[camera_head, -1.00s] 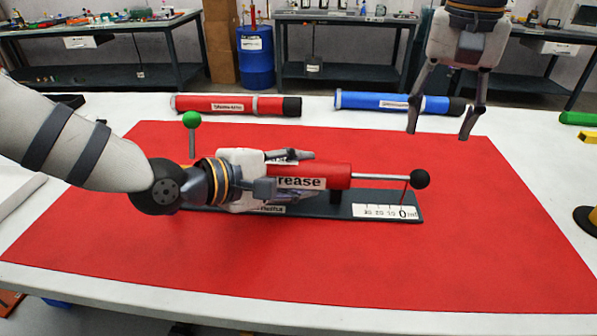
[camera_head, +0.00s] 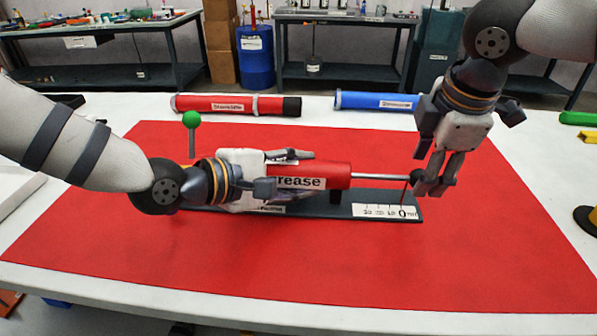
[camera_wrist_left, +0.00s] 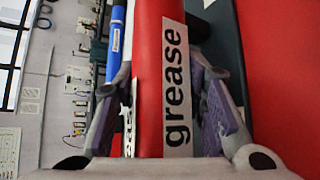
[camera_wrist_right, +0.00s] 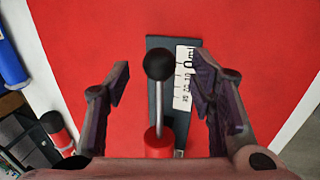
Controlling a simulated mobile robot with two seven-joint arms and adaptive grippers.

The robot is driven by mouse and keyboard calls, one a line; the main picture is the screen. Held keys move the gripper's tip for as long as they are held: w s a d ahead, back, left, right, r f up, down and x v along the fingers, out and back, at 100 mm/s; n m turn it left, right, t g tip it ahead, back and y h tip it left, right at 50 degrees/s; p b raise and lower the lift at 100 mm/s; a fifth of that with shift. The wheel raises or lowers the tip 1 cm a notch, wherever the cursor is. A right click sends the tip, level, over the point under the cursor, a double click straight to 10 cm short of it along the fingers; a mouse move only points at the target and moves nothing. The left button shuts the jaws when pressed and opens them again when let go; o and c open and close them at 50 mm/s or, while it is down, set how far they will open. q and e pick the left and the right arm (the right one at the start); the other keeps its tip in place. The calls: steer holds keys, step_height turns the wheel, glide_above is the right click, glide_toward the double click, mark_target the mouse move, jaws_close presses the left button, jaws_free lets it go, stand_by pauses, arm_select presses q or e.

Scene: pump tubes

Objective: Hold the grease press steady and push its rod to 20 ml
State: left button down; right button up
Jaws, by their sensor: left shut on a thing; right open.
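The red grease press (camera_head: 335,176) lies on its dark base plate (camera_head: 345,209) on the red mat. My left gripper (camera_head: 290,173) is shut around its red barrel, and the "grease" label shows in the left wrist view (camera_wrist_left: 176,80). The silver rod (camera_head: 378,177) sticks out to the right and ends in a black ball knob, clear in the right wrist view (camera_wrist_right: 158,64). A white scale (camera_head: 385,211) on the base has its 0 at the knob end, near a thin red pointer (camera_head: 404,200). My right gripper (camera_head: 428,187) is open, its fingers either side of the knob and rod end.
A red tube (camera_head: 235,105) and a blue tube (camera_head: 375,101) lie behind the mat. A green ball on a post (camera_head: 191,119) stands behind my left wrist. The front of the red mat (camera_head: 300,270) is clear.

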mark_target(399, 176)
steer(key=shift+x, duration=1.95)
jaws_close()
steer(key=shift+a, duration=2.05)
steer(key=shift+d, duration=0.3)
steer(key=shift+o, duration=0.8)
jaws_free()
